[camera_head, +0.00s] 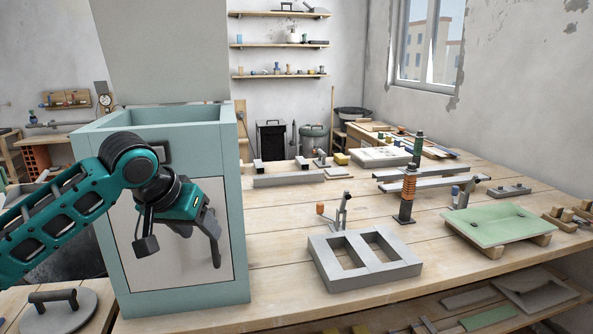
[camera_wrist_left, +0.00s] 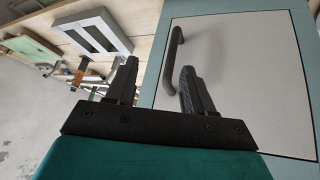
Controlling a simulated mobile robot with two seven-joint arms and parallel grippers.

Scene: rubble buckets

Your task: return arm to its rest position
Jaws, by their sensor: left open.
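My left arm (camera_head: 60,215) comes in from the left, bent, with its teal wrist in front of the pale teal cabinet (camera_head: 240,200). My left gripper (camera_head: 190,232) hangs in front of the cabinet's light front panel (camera_head: 165,272). In the left wrist view both dark fingers (camera_wrist_left: 157,85) stand apart with nothing between them. A dark curved handle (camera_wrist_left: 172,62) on the panel shows just beyond the fingers, its lower end close to the right finger in the picture. Whether they touch is unclear. My right gripper is not in view.
The cabinet stands on a wooden workbench (camera_head: 290,290). To its right are a grey two-opening block frame (camera_head: 365,265), an orange-and-black post (camera_head: 407,195) and a green board (camera_head: 497,225). A round lid with a handle (camera_head: 60,310) lies at the lower left.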

